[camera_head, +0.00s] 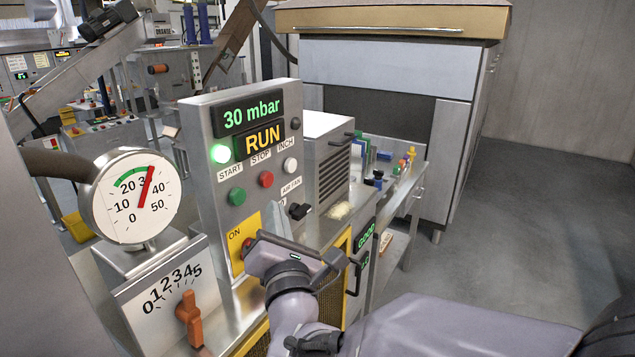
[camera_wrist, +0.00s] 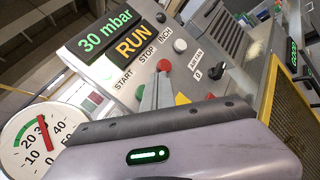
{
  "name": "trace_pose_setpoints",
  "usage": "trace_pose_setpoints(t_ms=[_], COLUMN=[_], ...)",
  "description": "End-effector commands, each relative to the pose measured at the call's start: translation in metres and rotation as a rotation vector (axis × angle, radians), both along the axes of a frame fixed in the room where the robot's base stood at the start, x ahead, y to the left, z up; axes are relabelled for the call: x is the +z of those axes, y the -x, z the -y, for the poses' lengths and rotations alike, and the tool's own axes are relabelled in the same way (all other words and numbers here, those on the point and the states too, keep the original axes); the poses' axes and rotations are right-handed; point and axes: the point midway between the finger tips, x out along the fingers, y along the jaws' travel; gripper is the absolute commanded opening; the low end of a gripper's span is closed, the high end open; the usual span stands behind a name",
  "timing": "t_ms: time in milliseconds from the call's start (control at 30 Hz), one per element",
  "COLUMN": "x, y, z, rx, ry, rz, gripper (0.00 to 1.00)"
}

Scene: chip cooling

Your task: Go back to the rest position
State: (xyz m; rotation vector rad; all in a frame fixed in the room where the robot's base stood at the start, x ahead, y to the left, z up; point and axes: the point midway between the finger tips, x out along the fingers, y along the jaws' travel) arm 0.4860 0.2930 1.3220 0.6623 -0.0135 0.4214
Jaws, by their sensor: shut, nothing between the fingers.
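My gripper (camera_head: 262,242) is in front of the lower part of the grey control panel (camera_head: 210,122), over the yellow ON plate. In the wrist view its two fingers (camera_wrist: 157,88) are together and empty, pointing up at the panel. Their tips appear just below the red stop button (camera_wrist: 164,65); I cannot tell the gap to the panel. In the head view the red stop button (camera_head: 266,179) is uncovered. The display (camera_head: 250,112) reads 30 mbar, and RUN (camera_head: 262,138) is lit. The green lamp (camera_head: 220,153) is bright. My gripper hides part of the yellow plate (camera_head: 236,240).
A round gauge (camera_head: 118,200) stands left of the panel, its needle near 30. Below it is an orange knob (camera_head: 188,310) on a 0 to 5 scale. A side table (camera_head: 405,185) and a cabinet (camera_head: 455,150) stand behind. Open floor (camera_head: 540,220) lies at the right.

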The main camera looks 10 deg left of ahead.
Motion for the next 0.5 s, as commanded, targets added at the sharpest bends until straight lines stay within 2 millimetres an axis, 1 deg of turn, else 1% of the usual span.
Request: trace_pose_setpoints(t_ms=[433, 500], x=[-0.0001, -0.001], y=[-0.0002, -0.0014], z=[-0.0003, 0.0045], rx=[0.0, 0.0], ry=[0.0, -0.032], rz=[0.0, -0.026], gripper=[0.0, 0.0])
